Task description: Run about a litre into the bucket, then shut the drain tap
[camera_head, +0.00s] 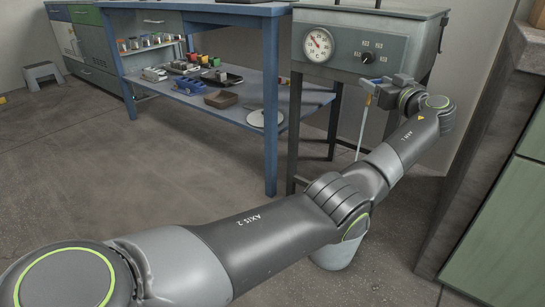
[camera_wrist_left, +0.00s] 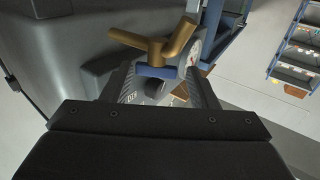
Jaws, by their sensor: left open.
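The drain tap is brass with a blue lever (camera_head: 366,82), below the grey tank (camera_head: 340,45). In the left wrist view its brass body (camera_wrist_left: 155,42) and blue lever (camera_wrist_left: 157,72) show up close. A thin pale stream (camera_head: 361,140) falls from the tap, apparently water. The pale grey bucket (camera_head: 338,257) stands on the floor below, largely hidden by my left arm; its inside and level cannot be seen. My left gripper (camera_head: 377,86) is open at the tap, and its fingers (camera_wrist_left: 158,88) stand either side of the lever. I cannot tell whether they touch it.
The tank's front carries a dial gauge (camera_head: 318,45) and a black knob (camera_head: 367,57). A blue workbench (camera_head: 273,130) with a loaded lower shelf stands to the left. A green cabinet (camera_head: 500,245) is close on the right.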

